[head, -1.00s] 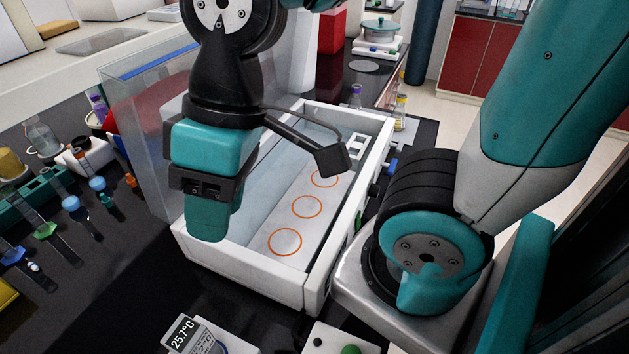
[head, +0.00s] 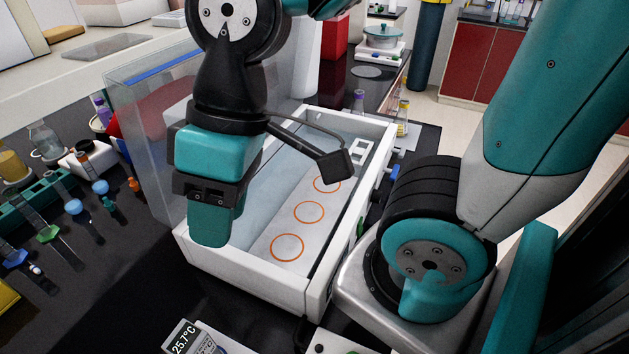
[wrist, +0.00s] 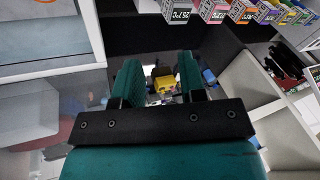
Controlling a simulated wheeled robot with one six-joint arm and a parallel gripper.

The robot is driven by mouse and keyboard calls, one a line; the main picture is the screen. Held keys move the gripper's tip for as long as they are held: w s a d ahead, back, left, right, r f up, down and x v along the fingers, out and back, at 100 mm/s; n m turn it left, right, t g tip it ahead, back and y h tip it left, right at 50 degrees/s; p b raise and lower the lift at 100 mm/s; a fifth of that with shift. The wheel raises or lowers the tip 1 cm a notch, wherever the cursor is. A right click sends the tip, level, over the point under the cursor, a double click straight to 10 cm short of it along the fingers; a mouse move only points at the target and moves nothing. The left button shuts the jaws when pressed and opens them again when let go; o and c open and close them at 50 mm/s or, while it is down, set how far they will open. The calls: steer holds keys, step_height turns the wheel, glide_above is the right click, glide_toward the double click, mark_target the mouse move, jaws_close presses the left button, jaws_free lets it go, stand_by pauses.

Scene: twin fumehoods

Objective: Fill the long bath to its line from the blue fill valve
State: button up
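The long bath (head: 186,247) is a long white tub with orange rings on its pale floor. I cannot make out its line or a water level. A small blue handle (head: 396,168), which looks like the blue fill valve, sits outside the bath's right wall near the far end. My gripper (head: 210,228) hangs over the bath's near left part, pointing down, well left of the blue handle. In the wrist view its two teal fingers (wrist: 160,80) stand apart with a gap between them, with nothing gripped.
A clear glass panel (head: 150,150) stands along the bath's left side. A temperature display (head: 184,339) is in front of the bath. Bottles (head: 402,112) stand beyond its far right corner. Tubes and vessels, including a green rack (head: 38,197), crowd the left bench.

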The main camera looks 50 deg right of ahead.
stand_by(0.4)
steer(key=o, duration=0.8)
steer(key=shift+o, duration=1)
steer(key=w+d+f+m+t, duration=0.1)
steer(key=w+d+m, duration=0.7)
steer(key=d+m, duration=0.1)
steer(key=shift+w+d, duration=0.15)
steer(key=m+t+h+b, duration=0.1)
steer(key=m+t+h, duration=0.15)
steer(key=m, duration=1.95)
glide_above(390, 171)
steer(key=w+a, duration=0.3)
steer(key=a, duration=0.4)
step_height(390, 171, down, 4)
steer(key=s+d+f+m, duration=0.3)
steer(key=s+d+m, duration=0.65)
steer(key=s, duration=0.25)
steer(key=shift+n+t+h, duration=0.25)
steer(key=shift+t, duration=0.1)
steer(key=x, duration=1.7)
steer(key=shift+w+d+f+p, duration=0.1)
steer(key=shift+w+f+p, duration=0.05)
steer(key=shift+w+p, duration=0.2)
